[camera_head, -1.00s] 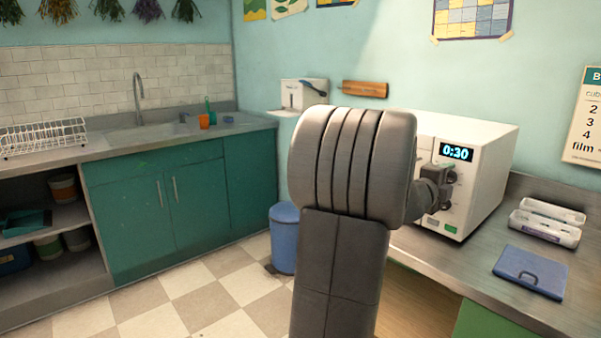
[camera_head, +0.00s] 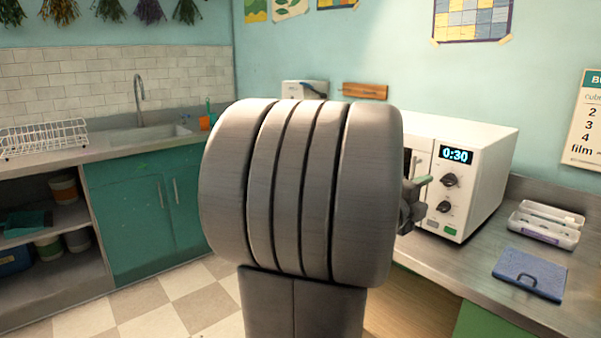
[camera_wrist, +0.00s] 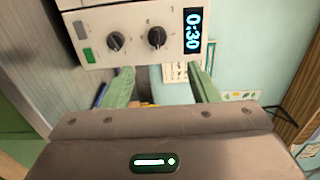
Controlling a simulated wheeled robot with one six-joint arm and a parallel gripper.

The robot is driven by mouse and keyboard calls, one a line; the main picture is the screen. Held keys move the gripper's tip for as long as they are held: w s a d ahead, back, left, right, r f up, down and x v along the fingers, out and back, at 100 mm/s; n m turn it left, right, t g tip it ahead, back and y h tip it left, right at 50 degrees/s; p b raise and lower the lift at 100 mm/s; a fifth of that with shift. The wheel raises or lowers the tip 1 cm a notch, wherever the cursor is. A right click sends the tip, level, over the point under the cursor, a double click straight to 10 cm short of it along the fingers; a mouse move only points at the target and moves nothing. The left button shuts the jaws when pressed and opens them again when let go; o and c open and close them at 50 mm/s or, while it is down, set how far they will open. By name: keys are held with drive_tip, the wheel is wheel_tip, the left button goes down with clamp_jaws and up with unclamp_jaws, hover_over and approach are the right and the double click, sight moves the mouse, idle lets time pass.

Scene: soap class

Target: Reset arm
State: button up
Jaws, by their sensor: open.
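My gripper (camera_wrist: 163,84) is open in the wrist view, with two green fingers apart and nothing seen between them. In the head view my large grey arm link fills the middle, and only a bit of my gripper (camera_head: 417,184) shows past its right side, in front of the white microwave (camera_head: 487,180). The microwave's display reads 0:30, and two dark knobs (camera_head: 449,181) show below it. In the wrist view the microwave panel (camera_wrist: 136,22) lies just beyond the fingertips, seemingly apart from them.
A sink counter with teal cabinets (camera_head: 138,225) and a wire rack (camera_head: 45,137) stand at left. Checkered floor (camera_head: 150,310) is open at lower left.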

sight(445, 182)
drive_tip(key=x, duration=1.2)
drive_tip(key=shift+w+d+f, duration=0.15)
drive_tip(key=shift+w+f, duration=0.05)
drive_tip(key=shift+f, duration=0.05)
drive_tip(key=shift+w+d+r+n+p, duration=0.15)
drive_tip(key=shift+n+p, duration=0.15)
drive_tip(key=shift+n, duration=0.2)
drive_tip(key=shift+r+n+p, duration=0.15)
drive_tip(key=shift+n+p, duration=0.55)
drive_tip(key=shift+n, duration=0.4)
drive_tip(key=n+p, duration=0.3)
drive_tip(key=n, duration=0.2)
drive_tip(key=shift+n, duration=0.3)
drive_tip(key=n+p, duration=0.5)
drive_tip(key=n, duration=0.1)
drive_tip(key=shift+f+n+p, duration=0.25)
drive_tip(key=shift+n+p, duration=0.8)
drive_tip(key=shift+n, duration=0.45)
